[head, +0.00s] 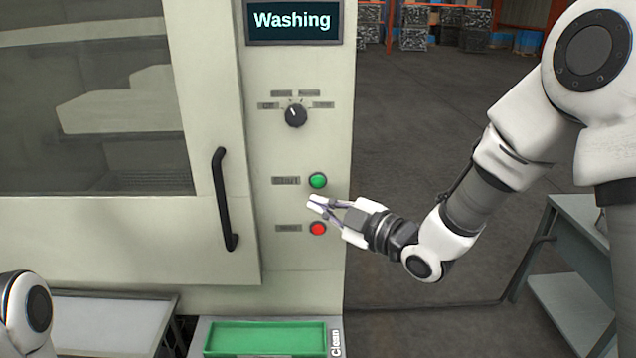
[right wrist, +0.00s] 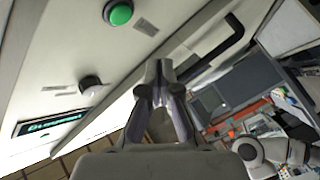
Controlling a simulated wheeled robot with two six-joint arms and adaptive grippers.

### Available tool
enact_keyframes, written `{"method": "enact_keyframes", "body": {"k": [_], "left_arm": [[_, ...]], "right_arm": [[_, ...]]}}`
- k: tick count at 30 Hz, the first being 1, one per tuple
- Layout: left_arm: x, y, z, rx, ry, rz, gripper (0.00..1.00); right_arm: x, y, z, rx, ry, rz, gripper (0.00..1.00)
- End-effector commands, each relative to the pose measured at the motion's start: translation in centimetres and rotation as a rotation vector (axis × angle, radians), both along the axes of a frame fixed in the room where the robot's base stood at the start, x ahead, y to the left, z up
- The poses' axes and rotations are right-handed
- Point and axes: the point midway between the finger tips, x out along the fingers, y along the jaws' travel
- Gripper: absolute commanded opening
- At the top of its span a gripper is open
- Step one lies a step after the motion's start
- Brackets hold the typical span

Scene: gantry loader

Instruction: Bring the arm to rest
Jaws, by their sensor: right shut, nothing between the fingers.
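My right arm (head: 500,170) reaches in from the right in the head view. Its gripper (head: 316,203) is shut and empty, in front of the machine panel between the green start button (head: 318,180) and the red button (head: 318,229). I cannot tell if the fingertips touch the panel. In the right wrist view the shut fingertips (right wrist: 160,72) show with nothing between them, and the green button (right wrist: 119,14) lies up and left of them. Of my left arm only a white joint (head: 30,308) shows at the lower left of the head view; its gripper is out of view.
The machine display (head: 293,21) reads "Washing". Below it are a dial (head: 296,115) and a black door handle (head: 224,200); the door (head: 225,100) looks shut. A green tray (head: 265,340) marked "Clean" stands below. A grey table (head: 575,300) stands at the right.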

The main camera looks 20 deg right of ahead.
Motion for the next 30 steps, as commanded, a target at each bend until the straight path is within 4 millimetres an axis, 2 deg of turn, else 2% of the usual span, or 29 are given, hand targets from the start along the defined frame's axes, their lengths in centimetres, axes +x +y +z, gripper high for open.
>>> {"method": "enact_keyframes", "body": {"k": [5,8,11,12,14,15,17,18,20,22,24,27,30], "left_arm": [[0.0,0.0,0.0,0.0,0.0,0.0,0.68],[0.0,0.0,-0.1,0.0,0.0,0.0,0.68],[0.0,0.0,-0.3,0.0,0.0,0.0,0.68],[0.0,0.0,-0.3,0.0,0.0,0.0,0.68],[0.0,0.0,-0.4,0.0,0.0,0.0,0.68],[0.0,0.0,-0.5,0.0,0.0,0.0,0.68],[0.0,0.0,-0.5,0.0,0.0,0.0,0.68],[0.0,0.0,-0.6,0.0,0.0,0.0,0.68],[0.0,0.0,-0.7,0.0,0.0,0.0,0.68],[0.0,0.0,-0.8,0.0,0.0,0.0,0.68],[0.0,0.0,-0.9,0.0,0.0,0.0,0.68],[0.0,0.0,-1.0,0.0,0.0,0.0,0.68],[0.0,0.0,-1.0,0.0,0.0,0.0,0.68]], "right_arm": [[0.0,0.0,-0.4,0.003,0.01,-0.003,0.0],[-0.1,-0.3,-3.3,0.025,0.095,-0.029,0.0],[-0.9,-1.0,-9.8,0.079,0.286,-0.099,0.0],[-1.7,-1.4,-13.1,0.107,0.386,-0.142,0.0],[-3.5,-2.1,-18.3,0.149,0.547,-0.218,0.0],[-4.9,-2.6,-21.7,0.176,0.653,-0.274,0.0],[-7.7,-3.2,-26.5,0.212,0.808,-0.365,0.0],[-9.8,-3.7,-29.5,0.235,0.906,-0.431,0.0],[-13.5,-4.5,-33.6,0.262,1.052,-0.536,0.0],[-18.2,-5.3,-37.8,0.286,1.214,-0.673,0.0],[-23.2,-6.0,-41.0,0.3,1.355,-0.812,0.0],[-29.0,-6.8,-43.7,0.305,1.498,-0.983,0.0],[-32.3,-7.3,-44.8,0.305,1.57,-1.089,0.0]]}}
